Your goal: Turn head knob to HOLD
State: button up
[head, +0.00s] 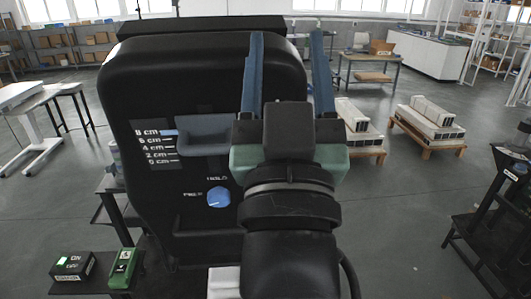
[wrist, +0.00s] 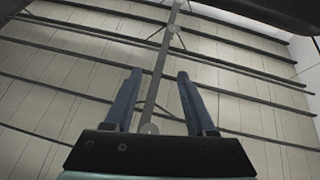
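The blue head knob (head: 218,197) sits on the lower front of a large black column unit (head: 220,80). The word HOLD (head: 217,178) is printed above the knob, and a second label (head: 193,194), hard to read, is to its left. My gripper (head: 288,40) points upward in front of the unit's right side, up and to the right of the knob and apart from it. Its two blue fingers are spread with nothing between them. In the wrist view my gripper (wrist: 158,75) is also open and empty, facing the ceiling.
A height scale (head: 158,145) marked in cm and a grey slider (head: 200,134) are above the knob. A black ON box (head: 73,266) and a green box (head: 124,268) stand at lower left. Pallets (head: 428,125) and a dark stand (head: 497,205) are at right, with open floor between.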

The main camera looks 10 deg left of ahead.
aim_at(220, 201)
jog(key=o, duration=0.5)
jog(key=w+a+f+g, duration=0.1)
jog(key=f, duration=0.4)
jog(key=w+a+f+g+y, duration=0.1)
jog(key=w+a+f, duration=0.1)
jog(key=f, duration=0.4)
jog(key=w+a+f+n+g+y, duration=0.1)
jog(key=a+f+g, duration=0.1)
jog(key=f, duration=0.4)
jog(key=shift+w+a+b, duration=0.1)
jog(key=shift+w+b, duration=0.1)
jog(key=shift+b, duration=0.2)
jog(key=shift+c, duration=0.2)
jog(key=shift+o, duration=0.2)
jog(key=a+f+g, duration=0.2)
jog(key=f, duration=0.6)
jog(key=s+a+f+g+y, duration=0.1)
jog(key=a+f, duration=0.1)
jog(key=f, duration=0.6)
jog(key=shift+s+a+f+g+b, duration=0.25)
jog(key=shift+s+g+b, duration=0.05)
jog(key=shift+g+b, duration=0.1)
jog(key=p+x, duration=0.4)
jog(key=x, duration=0.7)
jog(key=shift+s+a+r, duration=0.1)
jog(key=shift+a, duration=0.05)
jog(key=shift+x, duration=1)
jog(key=shift+y, duration=0.3)
jog(key=c, duration=1.4)
